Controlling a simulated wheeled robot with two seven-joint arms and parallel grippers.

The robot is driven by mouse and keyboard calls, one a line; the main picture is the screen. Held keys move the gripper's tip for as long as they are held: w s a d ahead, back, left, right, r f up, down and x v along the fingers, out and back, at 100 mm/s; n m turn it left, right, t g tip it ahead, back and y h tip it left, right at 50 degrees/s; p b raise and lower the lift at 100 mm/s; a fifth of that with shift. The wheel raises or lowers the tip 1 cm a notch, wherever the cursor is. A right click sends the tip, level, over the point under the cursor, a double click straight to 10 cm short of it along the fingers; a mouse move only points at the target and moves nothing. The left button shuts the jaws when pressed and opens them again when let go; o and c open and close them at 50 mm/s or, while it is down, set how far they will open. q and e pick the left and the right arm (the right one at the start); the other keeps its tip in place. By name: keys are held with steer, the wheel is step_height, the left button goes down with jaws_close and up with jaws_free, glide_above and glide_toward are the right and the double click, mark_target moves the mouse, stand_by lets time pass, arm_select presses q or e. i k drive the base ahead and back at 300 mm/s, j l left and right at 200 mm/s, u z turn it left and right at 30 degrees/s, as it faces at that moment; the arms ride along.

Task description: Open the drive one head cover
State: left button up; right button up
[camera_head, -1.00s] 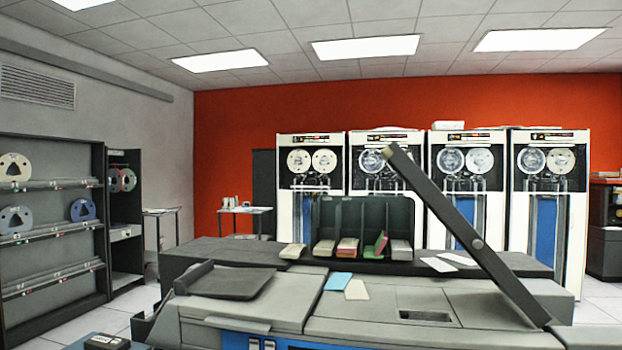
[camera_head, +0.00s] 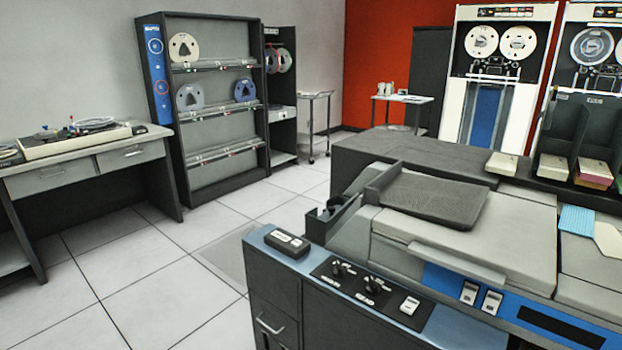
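Two tape drives show at the upper right, both white cabinets with two reels behind a dark upper panel. The left drive (camera_head: 452,110) has two pale reels (camera_head: 500,43) and a blue lower panel. The drive to its right is cut off by the picture's edge and partly hidden by the card racks. The drives stand behind the card machine. I cannot read a number on either drive, nor tell whether a cover is over the reels. Neither of my grippers is in view.
The card machine (camera_head: 465,235) with its blue control panel (camera_head: 440,325) fills the right foreground. A tape shelf (camera_head: 217,130) stands at the back left, and a desk with a device (camera_head: 75,140) at the left. The tiled floor (camera_head: 150,270) between them is clear.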

mark_target(492, 60)
steer(key=i+j+u, duration=0.3)
steer(key=u, duration=0.2)
steer(key=i+j+u, duration=0.1)
steer(key=i+u, duration=0.7)
steer(key=u, duration=0.15)
steer(key=i+j, duration=0.1)
steer(key=i, duration=0.65)
steer(key=i+z, duration=0.1)
steer(key=i, duration=0.65)
steer(key=i+l+z, duration=0.15)
steer(key=i+z, duration=0.5)
steer(key=z, duration=0.2)
steer(key=i+z, duration=0.4)
steer(key=i+j+z, duration=0.25)
steer(key=z, duration=0.15)
steer(key=i+l+z, duration=0.15)
steer(key=i+z, duration=0.2)
steer(key=i, duration=0.15)
steer(key=i+z, duration=0.7)
steer(key=i, duration=1.4)
steer(key=i+j+z, duration=0.1)
steer(key=i, duration=1)
steer(key=i+l+z, duration=0.2)
steer(key=i+z, duration=0.15)
steer(key=i, duration=0.4)
steer(key=i+z, duration=0.4)
steer(key=i, duration=0.35)
steer(key=i+j+z, duration=0.35)
steer(key=i, duration=0.4)
steer(key=l, duration=0.1)
